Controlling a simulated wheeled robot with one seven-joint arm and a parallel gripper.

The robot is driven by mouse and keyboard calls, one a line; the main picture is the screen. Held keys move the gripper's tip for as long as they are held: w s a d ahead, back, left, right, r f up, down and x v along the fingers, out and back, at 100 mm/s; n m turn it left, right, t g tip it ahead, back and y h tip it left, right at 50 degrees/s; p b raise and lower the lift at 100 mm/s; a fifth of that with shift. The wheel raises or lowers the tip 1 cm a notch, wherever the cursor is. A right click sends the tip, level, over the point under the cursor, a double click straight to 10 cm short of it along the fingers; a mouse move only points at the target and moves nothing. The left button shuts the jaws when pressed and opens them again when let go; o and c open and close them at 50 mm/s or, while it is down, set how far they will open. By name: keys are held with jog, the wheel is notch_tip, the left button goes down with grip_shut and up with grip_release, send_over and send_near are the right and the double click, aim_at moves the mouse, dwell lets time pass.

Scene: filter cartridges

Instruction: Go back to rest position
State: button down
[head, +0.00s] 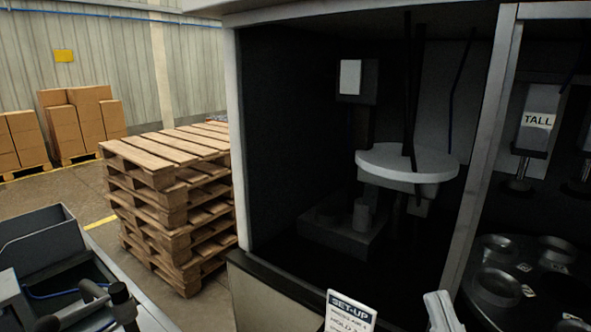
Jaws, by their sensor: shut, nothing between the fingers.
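My gripper does not show in the head view. The machine cabinet (236,130) has an open dark bay in the middle of the view. Inside the bay is a round white plate (400,160) on a bracket, with a low dark block (335,235) below it. No filter cartridge can be made out clearly.
A stack of wooden pallets (170,165) stands left of the cabinet. Cardboard boxes (85,115) sit farther back. A SET-UP sign (348,312) stands at the front edge. At right, past a grey post (480,170), are a TALL label (539,119) and several round sockets (495,287).

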jog(key=s+d+f+m+g+h+p, duration=0.1)
jog(key=s+f+g, duration=0.4)
jog(key=s+f, duration=0.6)
jog(key=s+d+f+m+g+h+p, duration=0.2)
jog(key=s+d+f+m+g+h, duration=0.1)
jog(key=s+f, duration=0.8)
jog(key=s+m+g, duration=0.1)
jog(key=s+g, duration=0.1)
jog(key=s, duration=0.1)
jog(key=shift+s, duration=0.25)
jog(key=shift+d, duration=0.1)
